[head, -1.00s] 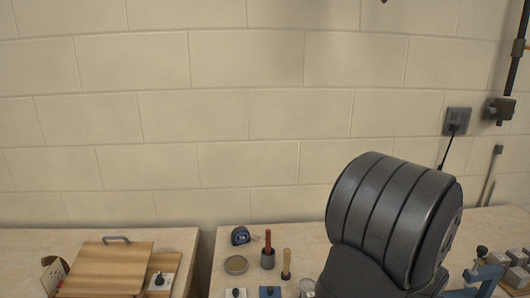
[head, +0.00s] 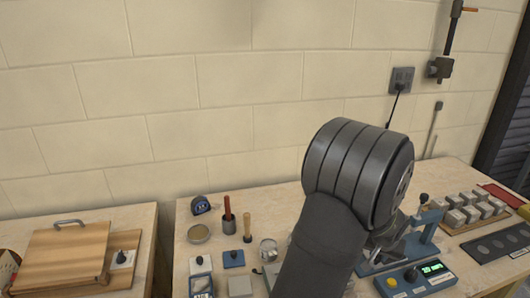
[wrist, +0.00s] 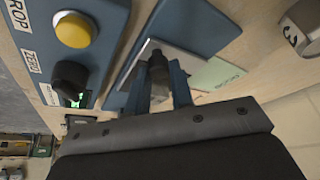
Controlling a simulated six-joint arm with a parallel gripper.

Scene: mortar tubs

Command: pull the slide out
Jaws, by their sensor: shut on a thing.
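In the wrist view my gripper (wrist: 160,82) is shut on a small dark knob (wrist: 157,66). The knob stands at the edge of a thin grey metal plate, which looks like the slide (wrist: 183,61). The plate lies over a blue base (wrist: 190,22). How far the slide is out, I cannot tell. In the head view a blue stand (head: 424,234) with a metal fitting shows right of my arm.
A blue control box (head: 417,279) with a yellow button, knob and green display stands close in front. A tray of grey blocks (head: 447,227) and a dark mould strip (head: 493,246) lie right. Small tools and a can (head: 268,250) stand left. A wooden box (head: 62,257) is on the left bench.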

